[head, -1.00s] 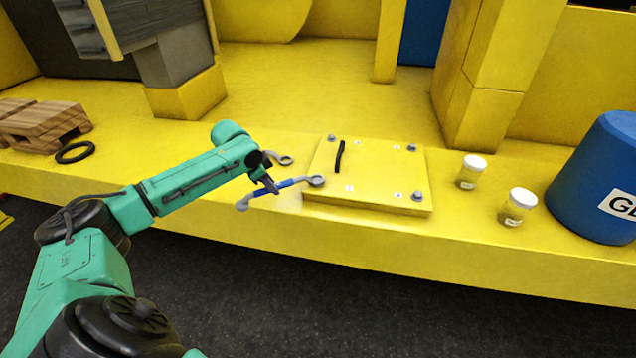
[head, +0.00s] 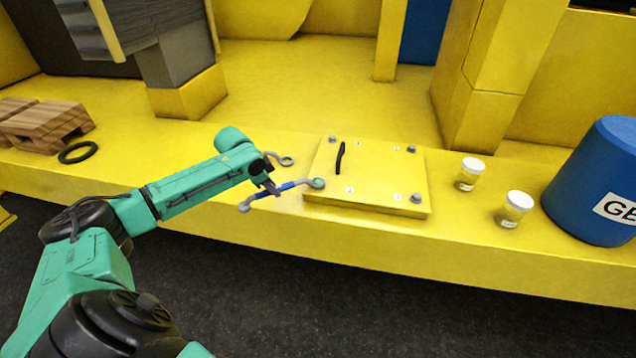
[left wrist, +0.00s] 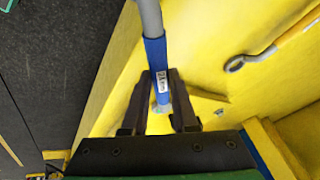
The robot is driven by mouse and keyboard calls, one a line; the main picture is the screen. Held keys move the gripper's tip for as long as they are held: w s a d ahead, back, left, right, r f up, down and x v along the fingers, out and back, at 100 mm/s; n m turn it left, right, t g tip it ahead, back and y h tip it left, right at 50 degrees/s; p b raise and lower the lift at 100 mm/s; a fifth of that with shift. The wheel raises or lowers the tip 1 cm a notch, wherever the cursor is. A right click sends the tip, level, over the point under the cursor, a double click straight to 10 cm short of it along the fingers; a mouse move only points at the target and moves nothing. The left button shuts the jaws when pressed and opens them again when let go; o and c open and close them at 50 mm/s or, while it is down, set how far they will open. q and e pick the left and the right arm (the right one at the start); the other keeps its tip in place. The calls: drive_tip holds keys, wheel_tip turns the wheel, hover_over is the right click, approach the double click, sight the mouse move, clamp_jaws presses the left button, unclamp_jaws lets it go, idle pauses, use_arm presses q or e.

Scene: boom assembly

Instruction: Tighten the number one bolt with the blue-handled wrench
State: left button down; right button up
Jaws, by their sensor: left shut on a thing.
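My left gripper (head: 268,183) is shut on the blue handle of the wrench (head: 290,186). In the left wrist view the blue handle (left wrist: 157,65), with a white label, runs between the two fingers (left wrist: 160,108). Bolts show at the plate's far left (head: 332,140), far right (head: 411,149) and near right (head: 416,198) corners. Small number labels are too small to read. My right gripper is not in view.
A second wrench (head: 284,161) lies behind my gripper; its handle looks orange in the left wrist view (left wrist: 300,27). A black handle (head: 341,158) stands on the plate. Two jars (head: 469,174) (head: 514,209) and a blue drum (head: 600,180) stand to the right. A black ring (head: 77,152) lies left.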

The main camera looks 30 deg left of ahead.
use_arm(q)
wheel_tip(320, 180, up, 3)
drive_tip(key=p, duration=0.3)
drive_tip(key=shift+f, duration=0.15)
drive_tip(key=shift+d+r, duration=0.1)
drive_tip(key=shift+r, duration=0.75)
